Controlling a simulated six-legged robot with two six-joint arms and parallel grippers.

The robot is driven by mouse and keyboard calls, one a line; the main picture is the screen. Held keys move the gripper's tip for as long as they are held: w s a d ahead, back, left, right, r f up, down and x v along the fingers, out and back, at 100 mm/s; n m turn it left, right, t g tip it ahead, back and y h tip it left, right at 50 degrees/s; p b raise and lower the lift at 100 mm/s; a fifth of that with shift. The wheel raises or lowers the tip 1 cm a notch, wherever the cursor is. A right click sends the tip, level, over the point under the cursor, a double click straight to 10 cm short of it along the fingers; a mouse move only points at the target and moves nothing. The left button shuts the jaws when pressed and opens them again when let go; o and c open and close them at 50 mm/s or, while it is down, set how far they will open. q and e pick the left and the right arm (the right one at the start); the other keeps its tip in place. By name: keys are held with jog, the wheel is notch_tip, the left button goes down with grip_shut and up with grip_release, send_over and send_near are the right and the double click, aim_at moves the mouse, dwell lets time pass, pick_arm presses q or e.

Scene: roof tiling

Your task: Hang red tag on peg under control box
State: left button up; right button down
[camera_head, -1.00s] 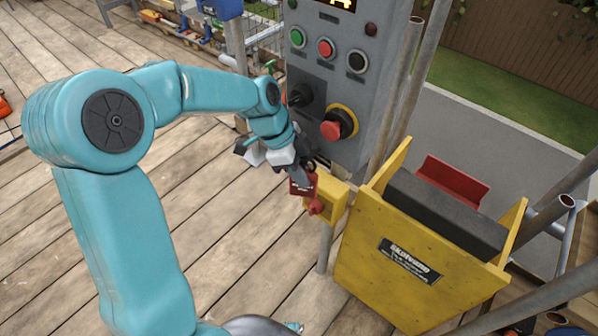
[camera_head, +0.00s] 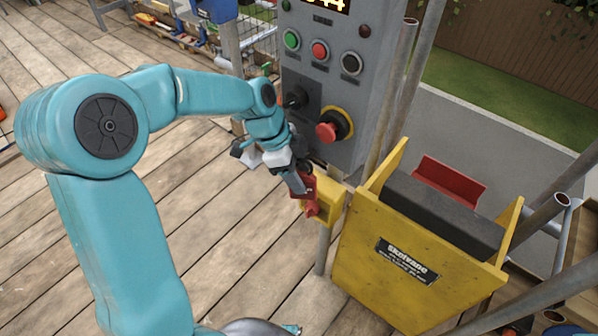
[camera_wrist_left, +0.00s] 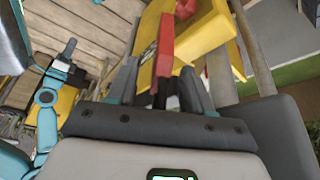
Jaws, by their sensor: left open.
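The grey control box (camera_head: 330,95) stands upright at top centre in the head view. Below it a small yellow box (camera_head: 327,203) with a red knob (camera_head: 312,207) is fixed near a pole. The red tag (camera_head: 303,187) is at the yellow box's left side, partly covered by my gripper. My left gripper (camera_head: 299,187) is open at the tag. In the left wrist view the tag (camera_wrist_left: 165,50) stands edge-on between the parted fingers (camera_wrist_left: 160,88), in front of the yellow box (camera_wrist_left: 205,25). I cannot make out the peg or whether the tag hangs on it.
A yellow bin (camera_head: 400,265) with a black top edge stands just right of the small box. Metal poles (camera_head: 395,110) rise beside the control box. A red emergency button (camera_head: 328,131) sticks out above my gripper. The plank floor (camera_head: 225,230) below is mostly clear.

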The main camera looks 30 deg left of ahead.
pick_arm(q)
jog(key=r, duration=0.2)
jog(key=shift+a+r, duration=0.2)
jog(key=shift+r, duration=0.15)
jog(key=s+a+b, duration=0.1)
jog(key=s+a, duration=0.4)
jog(key=a, duration=0.6)
jog(key=shift+s+b, duration=0.25)
jog(key=shift+b, duration=0.15)
jog(key=shift+s+d, duration=0.1)
